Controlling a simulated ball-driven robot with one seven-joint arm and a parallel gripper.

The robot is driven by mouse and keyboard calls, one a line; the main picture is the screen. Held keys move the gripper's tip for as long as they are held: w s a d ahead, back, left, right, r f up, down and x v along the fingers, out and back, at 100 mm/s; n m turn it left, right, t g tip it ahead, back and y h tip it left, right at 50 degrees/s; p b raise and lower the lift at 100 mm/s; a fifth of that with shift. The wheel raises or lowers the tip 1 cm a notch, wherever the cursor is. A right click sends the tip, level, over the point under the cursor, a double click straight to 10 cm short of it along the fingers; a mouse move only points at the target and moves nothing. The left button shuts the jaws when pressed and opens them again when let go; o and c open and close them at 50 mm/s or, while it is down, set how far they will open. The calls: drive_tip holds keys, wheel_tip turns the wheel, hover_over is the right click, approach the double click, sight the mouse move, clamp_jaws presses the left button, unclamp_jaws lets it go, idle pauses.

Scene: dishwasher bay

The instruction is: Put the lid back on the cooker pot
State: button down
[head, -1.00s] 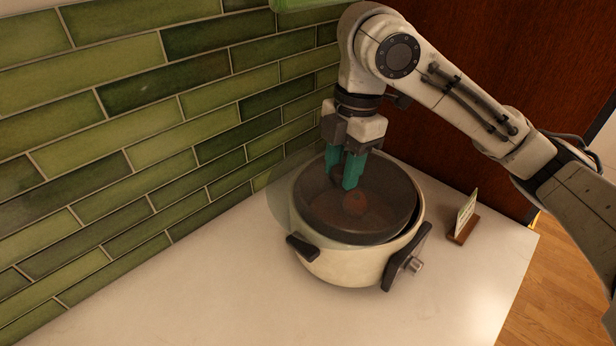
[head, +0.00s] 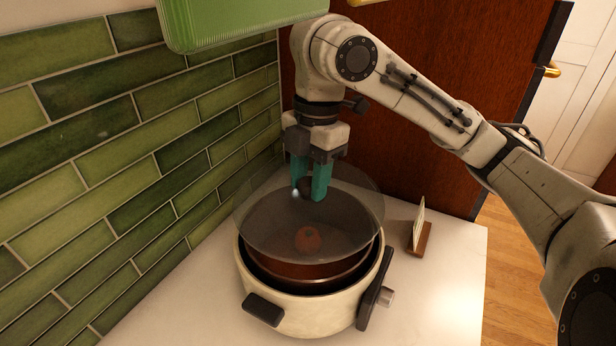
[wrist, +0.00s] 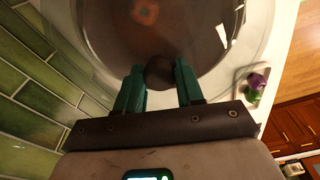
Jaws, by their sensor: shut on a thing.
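The clear glass lid (head: 262,218) is in the air over the cooker pot (head: 300,314), with a visible gap between them on the near side. It looks shifted toward the back of the pot. My gripper (head: 311,190) is shut on the lid's dark round knob, which shows between the teal fingers in the wrist view (wrist: 159,72). The pot is cream with a dark inner bowl and black handles, and stands open on the counter. A round reddish thing (head: 308,239) shows through the glass. The lid's far edge is faint.
A green tiled wall (head: 120,190) runs close on the left. A small card in a wooden stand (head: 419,238) is right of the pot. A green ribbed object (head: 240,20) hangs at the top. The white counter (head: 440,290) is clear at front right.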

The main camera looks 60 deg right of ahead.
sight(309, 203)
drive_tip(key=shift+f+b, duration=1.95)
drive_tip(key=shift+f, duration=0.65)
drive_tip(key=shift+f+p, duration=0.1)
drive_tip(key=shift+p, duration=0.3)
idle(0.8)
drive_tip(key=shift+c, duration=0.8)
unclamp_jaws()
drive_tip(key=shift+r+p, duration=3.35)
drive_tip(key=shift+r, duration=0.15)
